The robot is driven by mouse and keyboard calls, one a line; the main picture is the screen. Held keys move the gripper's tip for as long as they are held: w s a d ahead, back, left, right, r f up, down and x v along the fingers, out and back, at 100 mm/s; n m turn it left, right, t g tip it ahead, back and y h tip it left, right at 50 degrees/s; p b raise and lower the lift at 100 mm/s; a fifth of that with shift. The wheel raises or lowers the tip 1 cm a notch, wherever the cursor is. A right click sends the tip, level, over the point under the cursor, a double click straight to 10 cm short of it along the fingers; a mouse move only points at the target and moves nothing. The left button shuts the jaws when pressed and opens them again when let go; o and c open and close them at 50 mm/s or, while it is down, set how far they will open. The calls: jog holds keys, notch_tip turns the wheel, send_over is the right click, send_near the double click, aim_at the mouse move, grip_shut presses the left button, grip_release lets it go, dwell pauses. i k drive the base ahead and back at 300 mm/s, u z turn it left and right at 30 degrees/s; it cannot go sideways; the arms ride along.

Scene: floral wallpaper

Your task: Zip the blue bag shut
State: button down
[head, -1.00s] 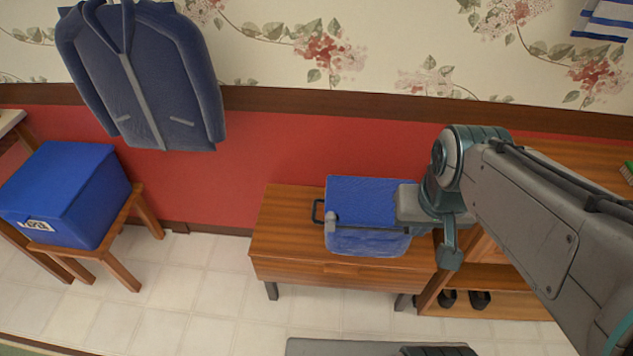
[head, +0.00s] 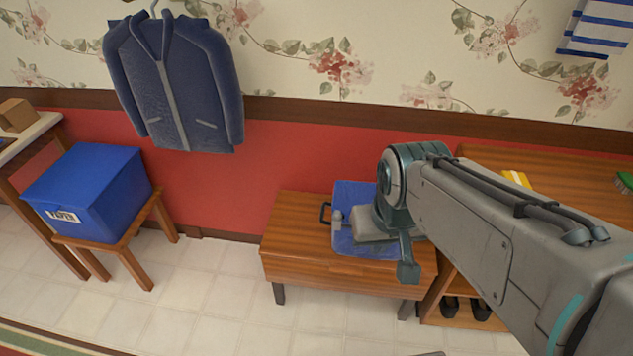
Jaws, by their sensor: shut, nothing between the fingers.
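The blue bag (head: 352,196) lies on a low wooden bench in the head view. My gripper (head: 357,228) is shut and empty. It is over the bag, with its tip just right of the grey piece; I cannot tell whether they touch. My gripper and wrist hide the bag's middle and much of its right side. The line of the zip cannot be made out.
The wooden bench (head: 300,262) is bare left of the bag. A shoe shelf (head: 462,312) stands close on the right. A blue box (head: 92,185) sits on a stool at left. A blue jacket (head: 178,85) hangs on the wall. The tiled floor in front is clear.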

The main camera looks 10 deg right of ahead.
aim_at(338, 216)
jog(key=i, duration=0.45)
jog(key=k, duration=1.2)
jog(key=z, duration=0.6)
jog(key=i, duration=1.45)
jog(key=u, duration=2)
jog(key=k, duration=0.35)
jog(key=z, duration=0.15)
